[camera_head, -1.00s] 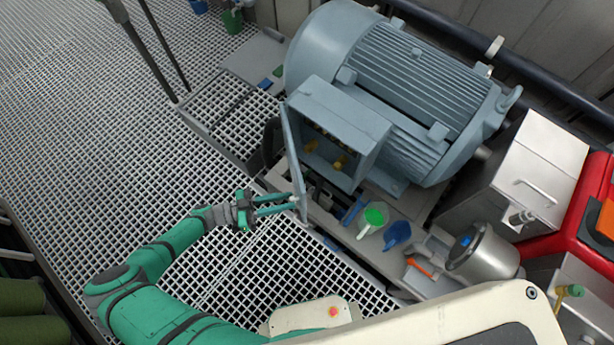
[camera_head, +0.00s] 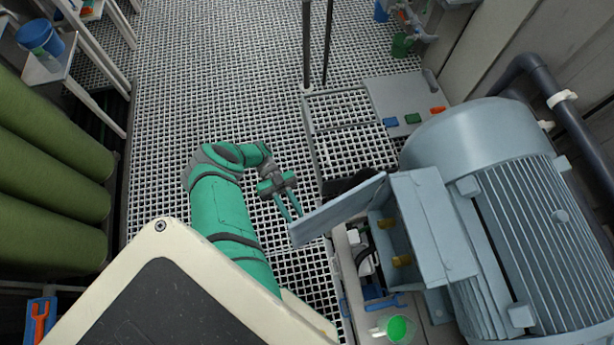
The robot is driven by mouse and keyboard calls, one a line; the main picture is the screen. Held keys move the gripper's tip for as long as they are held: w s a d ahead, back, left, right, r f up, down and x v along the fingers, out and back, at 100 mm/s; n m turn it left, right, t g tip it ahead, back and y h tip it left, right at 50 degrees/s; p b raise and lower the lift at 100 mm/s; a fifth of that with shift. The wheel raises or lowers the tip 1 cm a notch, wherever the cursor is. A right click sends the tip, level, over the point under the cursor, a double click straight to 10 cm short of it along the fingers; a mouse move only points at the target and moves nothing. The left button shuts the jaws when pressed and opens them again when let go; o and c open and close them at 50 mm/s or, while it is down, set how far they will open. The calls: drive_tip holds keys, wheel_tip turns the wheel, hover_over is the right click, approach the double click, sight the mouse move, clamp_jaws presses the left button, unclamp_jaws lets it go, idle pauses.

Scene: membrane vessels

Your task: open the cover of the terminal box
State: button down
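The terminal box (camera_head: 432,222) is a grey-blue box on the side of the large motor (camera_head: 525,215). Its cover (camera_head: 338,209) stands swung out from the box toward the left, and yellow-brown terminals show in the opening. My gripper (camera_head: 289,213) is at the end of my green arm, just left of the cover's free edge. Its two fingers are apart with nothing visible between them. They look close to the cover, but I cannot tell if they touch it.
A grey plate with blue, green and orange pieces (camera_head: 413,118) lies beyond the motor. A green-topped cup (camera_head: 398,328) stands on the motor's base. Thin dark posts (camera_head: 306,45) rise from the grating (camera_head: 220,70). Green cylinders (camera_head: 45,190) are at left. Open grating surrounds my arm.

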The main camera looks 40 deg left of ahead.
sight(292, 224)
drive_tip(key=shift+w, duration=0.2)
drive_tip(key=c, duration=1.6)
unclamp_jaws()
drive_tip(key=shift+o, duration=0.3)
drive_tip(key=shift+s+a, duration=0.1)
drive_tip(key=shift+s, duration=0.1)
drive_tip(key=s+d+r, duration=0.7)
drive_tip(key=s+r, duration=0.4)
drive_tip(key=r, duration=0.2)
drive_tip(key=shift+s+d, duration=0.3)
drive_tip(key=shift+s, duration=0.1)
